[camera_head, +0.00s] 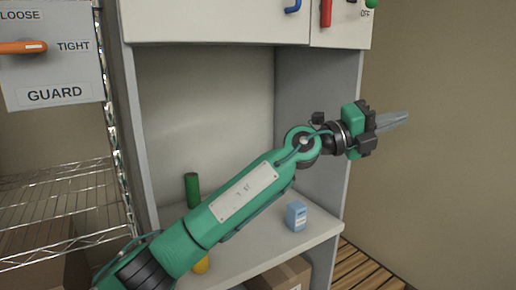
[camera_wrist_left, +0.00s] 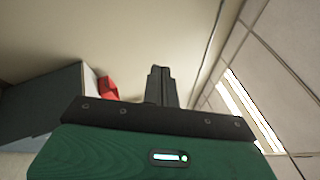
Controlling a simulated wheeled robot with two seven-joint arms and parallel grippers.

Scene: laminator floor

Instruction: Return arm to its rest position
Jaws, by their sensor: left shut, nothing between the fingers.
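My left arm is green and comes in from the lower left of the head view, reaching up and to the right across the front of a grey cabinet. My left gripper (camera_head: 398,119) is at its end, beyond the cabinet's right side, in front of the beige wall. Its fingers are together and empty. In the left wrist view the closed fingers (camera_wrist_left: 160,86) point toward the wall, with nothing between them. My right gripper is not in view.
The cabinet shelf (camera_head: 262,254) holds a blue box (camera_head: 296,216), a green cylinder (camera_head: 192,188) and a yellow item (camera_head: 201,265) partly behind my arm. A cardboard box (camera_head: 285,276) stands below. A wire rack (camera_head: 60,200) and a GUARD panel (camera_head: 55,75) are left. Switches (camera_head: 326,12) sit above.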

